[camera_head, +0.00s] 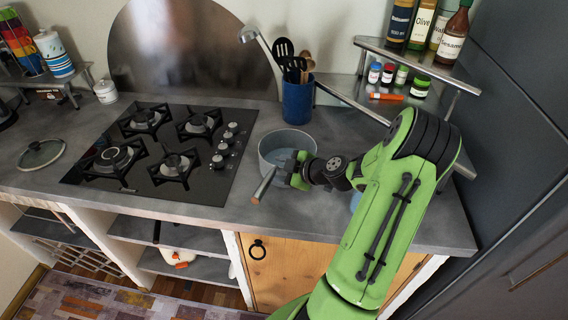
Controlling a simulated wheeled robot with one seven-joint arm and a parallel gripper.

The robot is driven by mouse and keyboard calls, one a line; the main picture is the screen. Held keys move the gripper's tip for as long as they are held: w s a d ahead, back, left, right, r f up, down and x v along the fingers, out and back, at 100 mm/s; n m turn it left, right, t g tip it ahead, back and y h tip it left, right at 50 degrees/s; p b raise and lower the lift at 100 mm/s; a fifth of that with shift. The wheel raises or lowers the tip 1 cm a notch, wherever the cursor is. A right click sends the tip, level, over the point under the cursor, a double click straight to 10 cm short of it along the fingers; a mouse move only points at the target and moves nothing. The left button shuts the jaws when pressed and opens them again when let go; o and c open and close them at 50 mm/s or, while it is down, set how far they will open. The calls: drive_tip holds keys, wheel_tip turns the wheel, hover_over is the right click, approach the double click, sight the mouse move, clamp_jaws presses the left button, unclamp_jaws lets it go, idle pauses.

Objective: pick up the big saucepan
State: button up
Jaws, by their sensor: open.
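The big saucepan (268,152) is a round grey pan on the counter, right of the stove. Its long handle (264,184) points toward the front edge and ends in a brown tip. My green and black gripper (291,171) is at the near side of the pan, just right of the handle. It is open. The gripper covers part of the pan's front wall and the root of the handle. I cannot tell whether the fingers touch the pan or straddle the handle.
The black gas stove (205,176) is left of the pan. A blue utensil pot (297,101) stands behind it. A corner shelf (400,107) with jars and bottles is at the back right. Something blue (355,201) is mostly hidden by my arm. A glass lid (41,154) lies far left.

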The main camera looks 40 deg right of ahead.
drive_tip(key=shift+w+a+f, duration=0.1)
drive_tip(key=shift+w+f, duration=0.3)
drive_tip(key=shift+w, duration=0.2)
drive_tip(key=shift+s, duration=0.1)
drive_tip(key=shift+c, duration=0.5)
clamp_jaws()
idle(0.3)
